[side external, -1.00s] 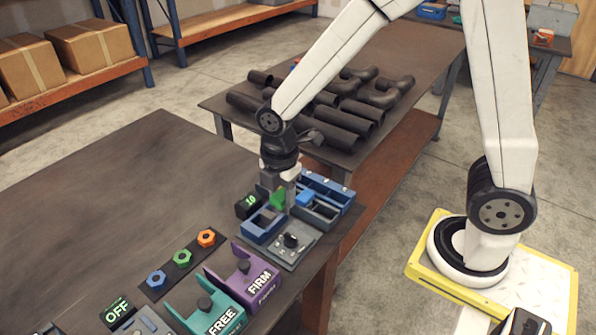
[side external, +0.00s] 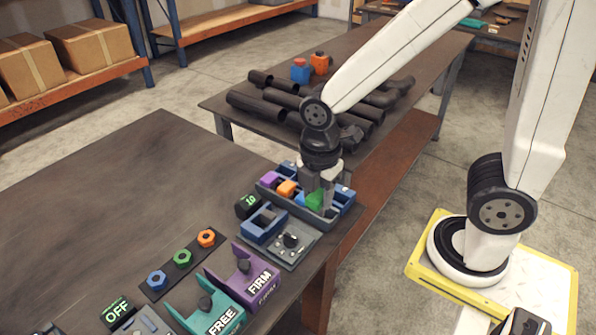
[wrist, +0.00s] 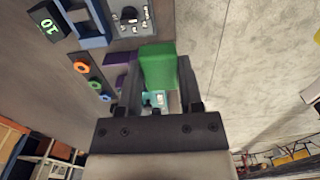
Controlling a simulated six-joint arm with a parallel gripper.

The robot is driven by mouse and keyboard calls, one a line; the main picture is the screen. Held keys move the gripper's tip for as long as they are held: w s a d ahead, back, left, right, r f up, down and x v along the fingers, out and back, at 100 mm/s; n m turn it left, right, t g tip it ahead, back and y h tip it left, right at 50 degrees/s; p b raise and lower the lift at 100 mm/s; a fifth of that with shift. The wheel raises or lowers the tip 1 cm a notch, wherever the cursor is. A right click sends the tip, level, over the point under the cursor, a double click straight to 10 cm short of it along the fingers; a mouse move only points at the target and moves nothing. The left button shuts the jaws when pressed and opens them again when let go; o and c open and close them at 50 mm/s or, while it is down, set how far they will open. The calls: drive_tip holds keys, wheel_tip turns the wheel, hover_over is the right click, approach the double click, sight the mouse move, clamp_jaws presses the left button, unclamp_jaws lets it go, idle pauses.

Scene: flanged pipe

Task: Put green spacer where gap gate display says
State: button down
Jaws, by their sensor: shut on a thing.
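The green spacer (side external: 315,201) is held in my gripper (side external: 318,190), which is shut on it. In the wrist view the spacer (wrist: 158,67) sits between the two fingers (wrist: 158,85). In the side view they are over the front part of a blue-grey compartment tray (side external: 265,190); I cannot tell whether the spacer touches the tray. The gap gate, a blue frame (side external: 262,236), stands left of the tray. Its black display (side external: 247,205) shows green digits, which read like 10 in the wrist view (wrist: 47,25).
The tray holds a purple block (side external: 269,179), an orange block (side external: 287,188) and some blue. Purple FIRM (side external: 258,283) and teal FREE (side external: 222,320) fixtures stand nearer the front left. Black pipes (side external: 262,103) lie on the back table.

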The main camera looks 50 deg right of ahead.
sight(318, 194)
drive_tip(key=shift+r, duration=0.15)
idle(0.4)
drive_tip(key=shift+r, duration=3)
drive_tip(key=shift+w+d+f, duration=0.1)
drive_tip(key=w+d+f, duration=0.3)
drive_tip(key=d+f, duration=1)
drive_tip(key=d, duration=0.2)
drive_tip(key=shift+w+d+f, duration=0.25)
drive_tip(key=shift+w+d, duration=0.1)
drive_tip(key=shift+f, duration=0.15)
drive_tip(key=shift+f, duration=1.05)
drive_tip(key=shift+f, duration=0.2)
drive_tip(key=shift+f, duration=0.8)
